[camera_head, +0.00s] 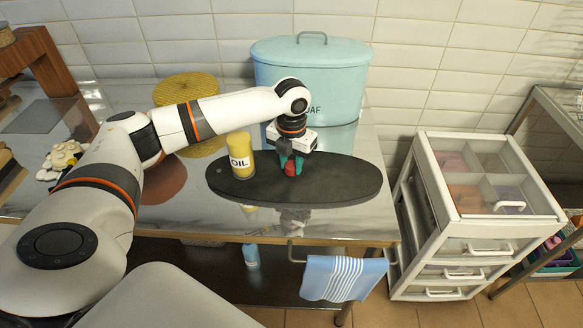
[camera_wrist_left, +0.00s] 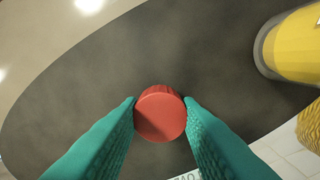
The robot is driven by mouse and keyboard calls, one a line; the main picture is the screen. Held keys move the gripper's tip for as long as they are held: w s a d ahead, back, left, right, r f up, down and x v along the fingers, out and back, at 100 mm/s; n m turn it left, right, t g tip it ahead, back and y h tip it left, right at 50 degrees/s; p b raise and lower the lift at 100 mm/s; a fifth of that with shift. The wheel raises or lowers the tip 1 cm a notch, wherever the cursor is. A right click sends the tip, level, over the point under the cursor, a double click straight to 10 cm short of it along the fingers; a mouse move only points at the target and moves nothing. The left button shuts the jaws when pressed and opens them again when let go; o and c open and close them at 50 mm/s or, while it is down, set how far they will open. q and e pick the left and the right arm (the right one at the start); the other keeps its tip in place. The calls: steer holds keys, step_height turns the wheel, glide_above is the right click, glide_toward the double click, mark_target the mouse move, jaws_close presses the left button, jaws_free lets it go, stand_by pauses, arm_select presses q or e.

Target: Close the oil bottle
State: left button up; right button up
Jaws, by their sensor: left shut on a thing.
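The oil bottle (camera_head: 240,155) is a yellow cylinder with a white OIL label, upright at the left part of the dark oval board (camera_head: 340,185). Part of its yellow side shows at the upper right of the left wrist view (camera_wrist_left: 297,45). A red round cap (camera_wrist_left: 160,113) is between the teal fingers of my left gripper (camera_wrist_left: 160,107), which is shut on it. In the head view the left gripper (camera_head: 291,164) is right of the bottle, close over the board, with the red cap at its tips. My right gripper is not in view.
A light blue lidded bin (camera_head: 310,80) stands behind the board. A yellow round mat (camera_head: 187,88) is at the back left. A striped blue towel (camera_head: 343,279) hangs at the table front. A white drawer unit (camera_head: 480,215) stands to the right.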

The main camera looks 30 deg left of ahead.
mark_target(293, 167)
arm_select(q)
step_height(293, 167, up, 8)
steer(key=shift+r, duration=0.1)
stand_by(0.4)
steer(key=shift+s+d+n, duration=0.25)
steer(key=shift+d+n, duration=0.15)
steer(key=shift+n, duration=0.3)
steer(key=s+d+f+n, duration=0.2)
steer(key=s+d+n, duration=0.4)
steer(key=n, duration=1)
steer(key=s+d+f+n, duration=0.1)
steer(key=s+d+n, duration=0.5)
steer(key=n, duration=1.1)
steer(key=s, duration=0.2)
steer(key=shift+s+d+f+n, duration=0.3)
steer(key=shift+d+f, duration=0.05)
